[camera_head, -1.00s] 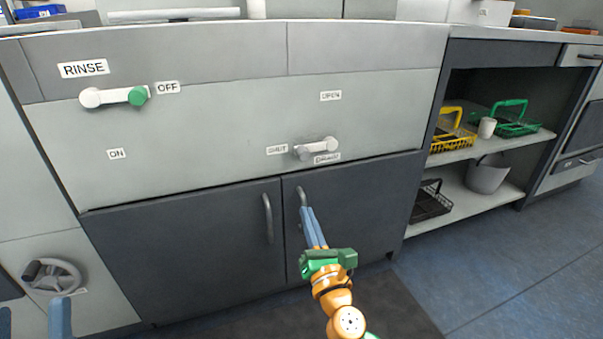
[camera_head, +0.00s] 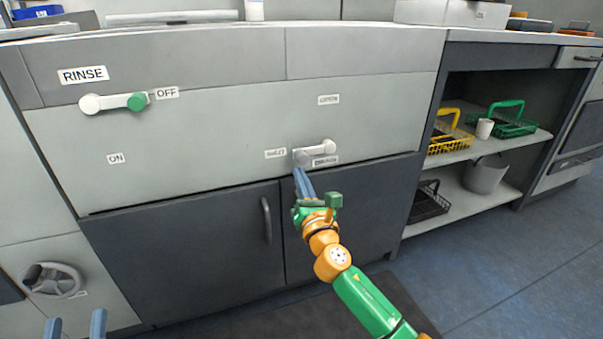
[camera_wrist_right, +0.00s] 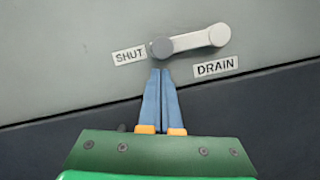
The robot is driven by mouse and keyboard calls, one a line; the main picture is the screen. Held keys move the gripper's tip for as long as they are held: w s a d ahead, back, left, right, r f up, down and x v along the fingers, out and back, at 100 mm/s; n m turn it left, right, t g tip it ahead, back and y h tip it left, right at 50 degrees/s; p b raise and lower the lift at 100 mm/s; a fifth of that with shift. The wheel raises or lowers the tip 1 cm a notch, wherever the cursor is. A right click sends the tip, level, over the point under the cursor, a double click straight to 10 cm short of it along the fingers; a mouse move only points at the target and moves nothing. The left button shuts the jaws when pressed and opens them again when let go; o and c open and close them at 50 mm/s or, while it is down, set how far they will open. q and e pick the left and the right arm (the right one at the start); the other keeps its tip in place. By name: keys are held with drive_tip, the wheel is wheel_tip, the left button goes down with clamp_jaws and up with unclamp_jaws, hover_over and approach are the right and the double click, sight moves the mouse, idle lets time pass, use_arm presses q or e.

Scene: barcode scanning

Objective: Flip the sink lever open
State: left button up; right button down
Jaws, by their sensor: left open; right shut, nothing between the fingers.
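The drain lever (camera_head: 316,152) is on the grey front panel, with a grey knob at its left end and a white round end at the right. Its grey knob (camera_wrist_right: 161,49) sits beside the SHUT label (camera_wrist_right: 129,56) in the right wrist view, above the DRAIN label (camera_wrist_right: 216,67). An OPEN label (camera_head: 329,100) is higher on the panel. My right gripper (camera_head: 298,170) is shut and empty, its fingertips just below the grey knob; whether they touch it is unclear. My left gripper (camera_head: 75,322) is open and empty at the lower left, away from the lever.
A rinse lever (camera_head: 113,102) with a green knob points to OFF at the left. Dark cabinet doors with a handle (camera_head: 266,220) are below the panel. A handwheel (camera_head: 54,278) is at the lower left. Open shelves at the right hold a yellow basket (camera_head: 443,141) and a green basket (camera_head: 508,125).

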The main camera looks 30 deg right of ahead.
use_arm(q)
drive_tip(key=shift+w+a+f+g+y, duration=0.15)
drive_tip(key=shift+f+g, duration=0.1)
drive_tip(key=shift+f, duration=0.2)
drive_tip(key=shift+w+d+f+g+y, duration=0.15)
drive_tip(key=shift+f+g, duration=0.1)
drive_tip(key=shift+f, duration=0.2)
drive_tip(key=shift+a, duration=0.1)
